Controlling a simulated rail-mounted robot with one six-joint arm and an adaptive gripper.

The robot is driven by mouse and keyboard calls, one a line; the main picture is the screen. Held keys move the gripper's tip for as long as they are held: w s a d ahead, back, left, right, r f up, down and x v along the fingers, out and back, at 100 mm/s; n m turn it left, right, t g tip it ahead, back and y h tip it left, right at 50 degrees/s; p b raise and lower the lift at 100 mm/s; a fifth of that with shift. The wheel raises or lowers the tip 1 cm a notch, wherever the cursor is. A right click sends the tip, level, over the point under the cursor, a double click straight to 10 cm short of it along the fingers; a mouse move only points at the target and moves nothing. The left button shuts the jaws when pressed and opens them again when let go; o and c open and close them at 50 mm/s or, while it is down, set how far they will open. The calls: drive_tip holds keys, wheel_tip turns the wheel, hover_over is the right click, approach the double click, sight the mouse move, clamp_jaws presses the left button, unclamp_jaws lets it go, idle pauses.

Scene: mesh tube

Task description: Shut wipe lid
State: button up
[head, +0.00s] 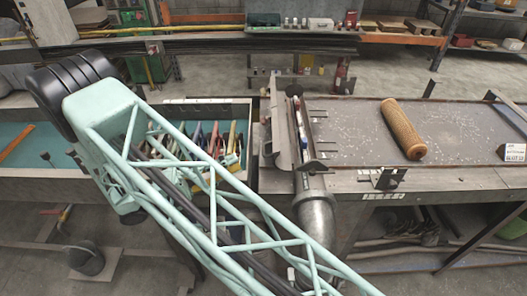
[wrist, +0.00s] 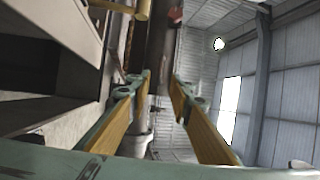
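My gripper (wrist: 162,82) shows in the wrist view, its two fingers with yellow inner pads set apart with a gap between them. It is open, and I see nothing held between the fingers. In the head view my mint-green arm runs to the lower right, and the gripper is out of frame there. I cannot make out a wipe container or its lid for certain in either view. A small white box or card with dark print (head: 514,152) stands at the right edge of the bench; I cannot tell whether it has a lid.
A tan mesh tube (head: 403,129) lies on the dark bench top (head: 350,135). A grey pipe elbow (head: 316,213) hangs at the bench's left end. A drawer of hand tools (head: 237,170) sits partly behind my arm. Shelves line the back.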

sight(264, 150)
drive_tip(key=x, duration=1.1)
drive_tip(key=shift+d, duration=0.35)
drive_tip(key=shift+w, duration=0.1)
clamp_jaws()
